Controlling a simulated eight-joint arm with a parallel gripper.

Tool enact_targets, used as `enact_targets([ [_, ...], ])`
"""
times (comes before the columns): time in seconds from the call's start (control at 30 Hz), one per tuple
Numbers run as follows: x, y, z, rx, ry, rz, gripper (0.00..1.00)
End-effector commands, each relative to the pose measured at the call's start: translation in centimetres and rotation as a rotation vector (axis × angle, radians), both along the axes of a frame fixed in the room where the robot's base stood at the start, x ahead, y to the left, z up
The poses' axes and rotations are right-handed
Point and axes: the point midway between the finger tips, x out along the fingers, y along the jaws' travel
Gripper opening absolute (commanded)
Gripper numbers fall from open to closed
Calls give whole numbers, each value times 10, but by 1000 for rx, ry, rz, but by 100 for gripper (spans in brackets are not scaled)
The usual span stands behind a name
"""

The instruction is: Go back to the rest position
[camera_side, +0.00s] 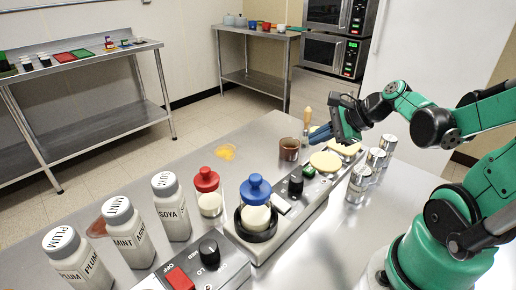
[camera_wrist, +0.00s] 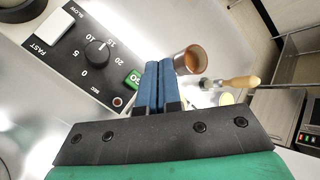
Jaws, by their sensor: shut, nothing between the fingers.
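My gripper (camera_side: 322,133) has blue fingers and is shut and empty. In the side view it is held above the far end of the steel table, near a brown cup (camera_side: 289,149) and yellowish round pieces (camera_side: 325,161). In the wrist view my gripper (camera_wrist: 160,64) points toward a control panel (camera_wrist: 85,50) with a black dial and a green button. The brown cup (camera_wrist: 188,60) is just right of the fingertips there.
Bottles labelled PLUM (camera_side: 75,262), MINT (camera_side: 128,235) and SOYA (camera_side: 170,208) stand at the front left. Red-capped (camera_side: 207,190) and blue-capped (camera_side: 256,203) items stand mid-table. Metal canisters (camera_side: 360,183) are near my arm. A wooden-handled tool (camera_wrist: 240,82) lies past the cup.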

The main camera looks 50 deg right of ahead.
Motion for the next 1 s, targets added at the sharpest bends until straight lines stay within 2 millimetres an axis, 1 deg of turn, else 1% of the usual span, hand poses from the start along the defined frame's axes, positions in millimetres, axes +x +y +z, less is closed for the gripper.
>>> enact_targets([
  [0.17, 0, 1, 0, -6, 1, 7, 0],
  [0.27, 2, 10, 0, -95, 12, 104, 0],
  [0.37, 5, 32, 0, -327, 29, 358, 0],
  [0.4, 5, 42, 0, -452, 32, 495, 0],
  [0.47, 6, 58, 2, -651, 30, 718, 0],
  [0.5, 5, 67, 4, -781, 23, 864, 0],
  [0.6, 3, 88, 10, -1082, -7, 1198, 0],
  [0.7, 1, 102, 17, -1312, -40, 1444, 0],
  [0.8, 0, 110, 21, -1447, -60, 1585, 0],
  [0.83, 0, 111, 22, -1469, -64, 1607, 0],
  [1.0, 0, 111, 23, -1497, -66, 1634, 0],
])
